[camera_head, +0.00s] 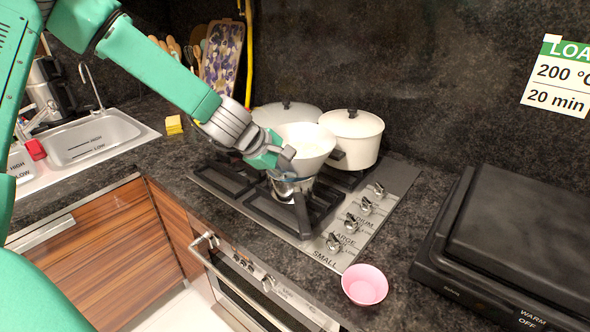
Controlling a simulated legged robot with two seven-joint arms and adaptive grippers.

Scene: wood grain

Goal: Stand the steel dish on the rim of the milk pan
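A pale, flared bowl (312,150), which I take for the steel dish though it looks cream-white, is directly above a small shiny steel pan (292,188), which I take for the milk pan. The pan is on the hob's front area. My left gripper (284,158) is at the dish's left side, its fingers closed at the rim, covering part of the wall. The dish looks roughly upright. I cannot tell whether its base touches the pan's rim. My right gripper is not in view.
A white lidded pot (357,140) and another lidded pot (275,113) stand behind. A pink bowl (365,285) is on the counter's front edge. A black grill (520,240) fills the right. The sink (95,140) is left. Counter between hob and grill is mostly clear.

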